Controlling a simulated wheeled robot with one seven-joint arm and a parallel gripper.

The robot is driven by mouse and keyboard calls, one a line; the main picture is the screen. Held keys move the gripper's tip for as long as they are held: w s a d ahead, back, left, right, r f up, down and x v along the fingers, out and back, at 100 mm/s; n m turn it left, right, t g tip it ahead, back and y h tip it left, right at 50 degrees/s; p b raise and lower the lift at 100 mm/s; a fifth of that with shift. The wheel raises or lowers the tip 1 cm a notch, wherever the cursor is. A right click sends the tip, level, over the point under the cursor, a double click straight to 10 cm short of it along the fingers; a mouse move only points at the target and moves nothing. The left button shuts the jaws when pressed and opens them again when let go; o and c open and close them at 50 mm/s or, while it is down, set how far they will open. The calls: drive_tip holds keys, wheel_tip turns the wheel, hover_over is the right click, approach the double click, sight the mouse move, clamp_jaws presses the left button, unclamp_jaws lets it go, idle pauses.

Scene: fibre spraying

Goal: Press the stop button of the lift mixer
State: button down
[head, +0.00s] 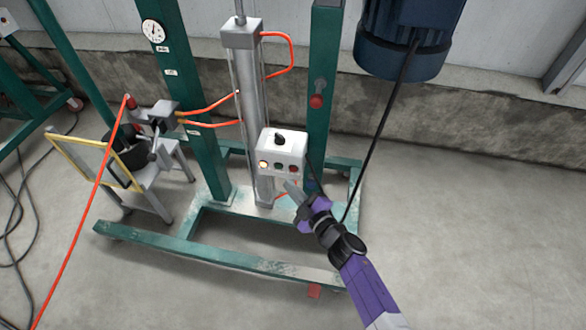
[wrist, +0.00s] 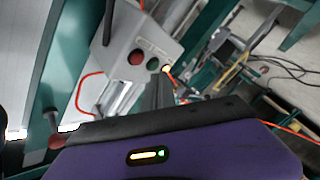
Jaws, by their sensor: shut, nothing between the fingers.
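The lift mixer's control box (head: 290,146) is white-grey, with a black knob (head: 278,139) on top. Its front has a lit yellowish button (head: 263,164), a green button (head: 278,166) and a red button (head: 294,169). In the wrist view the red button (wrist: 137,57) is clear, with the green one (wrist: 152,64) beside it. My gripper (head: 290,186) is shut and empty, its tip just below the red button in the head view. In the wrist view my gripper (wrist: 158,88) points at the box's lower edge, below the green and lit buttons. I cannot tell whether it touches the box.
Green posts (head: 319,80) flank the metal lift cylinder (head: 245,90). A blue motor (head: 405,35) hangs at upper right with a black cable. Orange hoses loop on the left. A red knob (head: 317,101) sits on the right post. The floor at right is clear.

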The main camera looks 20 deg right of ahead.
drive_tip(key=shift+w+d, duration=0.7)
drive_tip(key=shift+w, duration=0.25)
drive_tip(key=shift+w+d, duration=0.1)
idle(1.4)
drive_tip(key=shift+w+d, duration=0.15)
drive_tip(key=shift+w, duration=0.1)
drive_tip(key=shift+w+d, duration=0.3)
drive_tip(key=shift+w, duration=0.05)
idle(0.8)
idle(0.3)
drive_tip(key=shift+s+a, duration=0.5)
drive_tip(key=shift+s, duration=0.2)
drive_tip(key=s+a, duration=0.1)
drive_tip(key=s, duration=0.1)
drive_tip(key=s+a, duration=0.2)
idle(0.4)
